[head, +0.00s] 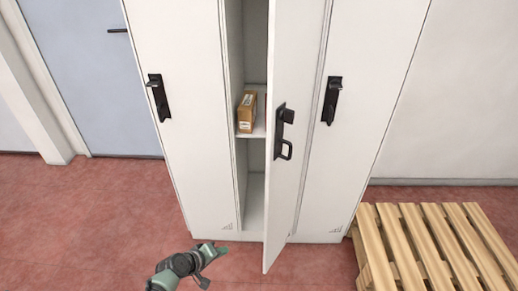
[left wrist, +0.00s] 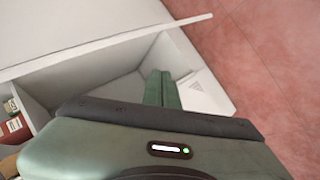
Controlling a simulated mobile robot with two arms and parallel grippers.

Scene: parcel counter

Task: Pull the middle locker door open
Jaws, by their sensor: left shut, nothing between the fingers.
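The white middle locker door (head: 284,135) stands partly open in the head view, swung out toward me with its hinge side on the right. It carries a black handle (head: 284,132) with a loop below. My left gripper (head: 223,252) is shut and empty, low in front of the lockers and left of the door's lower free edge, apart from the handle. In the left wrist view its closed green fingers (left wrist: 162,78) point toward the locker's lower interior, and the door (left wrist: 90,48) runs across the top. My right gripper is not in view.
A brown box (head: 246,112) stands on the shelf (head: 252,130) inside the middle locker. The left locker door (head: 180,90) and right locker door (head: 365,90) are shut. A wooden pallet (head: 440,245) lies at the lower right. The red floor (head: 90,220) at left is clear.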

